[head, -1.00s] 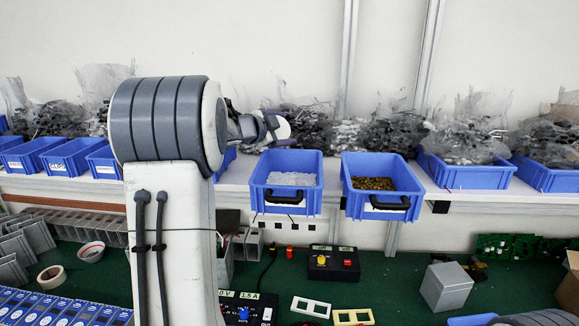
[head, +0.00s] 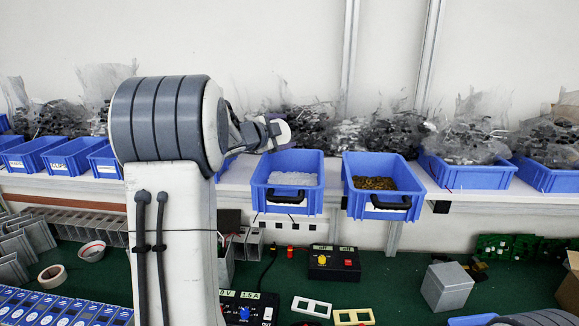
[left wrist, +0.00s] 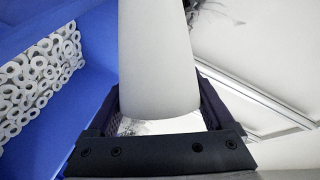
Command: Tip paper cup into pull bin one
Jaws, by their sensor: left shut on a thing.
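My left gripper (head: 273,131) is shut on the white paper cup (head: 281,132), above the back left corner of a pulled-out blue bin (head: 288,204). The cup looks tilted well over in the head view; my wrist hides part of it. In the left wrist view the pale cup wall (left wrist: 158,60) stands between the dark fingers of my gripper (left wrist: 160,110). The blue bin wall (left wrist: 60,135) and many white rings (left wrist: 40,72) show beside it. The cup's mouth and contents are hidden. My right gripper is not in view.
A second pulled-out blue bin (head: 377,205) with brass-coloured parts stands just to the right. More blue bins (head: 466,174) with bagged parts line the shelf. Below, a green bench (head: 400,290) holds a black control box (head: 333,263) and a grey box (head: 446,287).

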